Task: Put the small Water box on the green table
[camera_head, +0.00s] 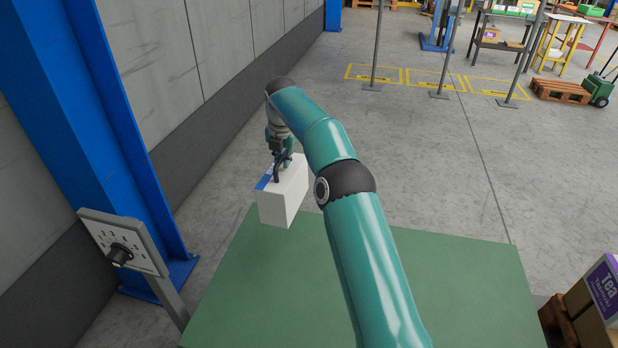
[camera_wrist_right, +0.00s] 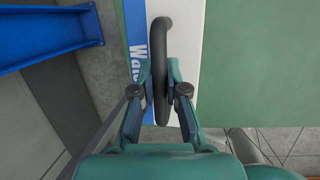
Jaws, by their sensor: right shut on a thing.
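The small Water box (camera_head: 285,200) is white with a blue strip and a dark handle on top. In the head view it hangs from my right gripper (camera_head: 280,158) over the far left part of the green table (camera_head: 440,285). I cannot tell for sure whether its bottom touches the table. In the right wrist view my right gripper (camera_wrist_right: 162,90) is shut on the dark handle (camera_wrist_right: 160,45). The Water box (camera_wrist_right: 185,30) lies beneath it, with part of its blue label showing, and the green table (camera_wrist_right: 255,60) beyond. My left gripper is not in view.
A blue column (camera_head: 100,120) and a grey panel with a black knob (camera_head: 122,245) stand left of the table. A carton marked Tea (camera_head: 605,290) is at the lower right. The table top is otherwise bare where it shows. Racks and a pallet (camera_head: 560,91) are far off.

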